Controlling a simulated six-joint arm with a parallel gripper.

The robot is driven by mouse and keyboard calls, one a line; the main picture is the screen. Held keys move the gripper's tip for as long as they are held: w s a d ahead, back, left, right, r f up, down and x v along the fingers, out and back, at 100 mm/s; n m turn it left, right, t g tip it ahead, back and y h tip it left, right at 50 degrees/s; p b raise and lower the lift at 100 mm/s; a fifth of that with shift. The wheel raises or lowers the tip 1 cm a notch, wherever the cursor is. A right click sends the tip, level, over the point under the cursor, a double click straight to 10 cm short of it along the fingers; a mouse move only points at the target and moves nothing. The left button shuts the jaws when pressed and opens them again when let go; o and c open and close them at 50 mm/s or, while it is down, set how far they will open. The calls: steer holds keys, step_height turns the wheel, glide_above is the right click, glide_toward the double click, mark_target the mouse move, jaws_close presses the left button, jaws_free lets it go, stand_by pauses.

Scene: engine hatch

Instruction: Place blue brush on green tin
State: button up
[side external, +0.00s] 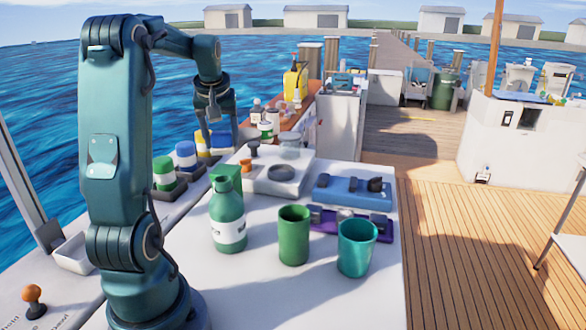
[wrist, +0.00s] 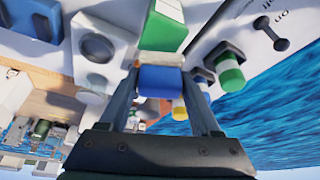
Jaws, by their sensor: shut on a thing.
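My gripper (side external: 219,140) is at the back left of the white worktop, its fingers pointing down. It is shut on the blue brush (wrist: 160,80), a blue block with a pale tan edge, between the two fingers in the wrist view. In the side view the brush (side external: 220,139) is a small blue patch between the fingers. The green tin seems to be the boxy green thing (side external: 226,172) behind the green bottle, partly hidden by it. In the wrist view, the green box with a white label (wrist: 166,28) is just beyond the brush. The brush looks apart from it; the exact gap is unclear.
A green bottle (side external: 228,215), a green cup (side external: 293,238) and a teal cup (side external: 357,248) stand in front. Green-and-white (side external: 163,172) and blue-and-white (side external: 186,154) pots stand left in dark holders. A blue tray (side external: 335,189) lies right.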

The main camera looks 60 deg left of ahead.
mark_target(222, 148)
steer(key=shift+f, duration=2.15)
steer(key=shift+f, duration=0.1)
steer(key=o, duration=1.4)
steer(key=v, duration=1.1)
steer(key=w+d+m+t+h, duration=0.15)
steer(key=d+m, duration=0.45)
steer(key=d, duration=0.9)
steer(key=s+d+f+m+t+h, duration=0.1)
steer(key=s+d+f+m, duration=0.1)
steer(key=d, duration=0.4)
steer(key=s+d+f+m+t+h, duration=0.1)
steer(key=s+d+f+m, duration=0.2)
steer(key=d, duration=0.4)
steer(key=f+m, duration=0.1)
steer(key=m, duration=0.1)
steer(key=shift+s+d+f+m, duration=0.2)
steer(key=shift+d+f+m, duration=0.05)
steer(key=shift+d+m, duration=0.1)
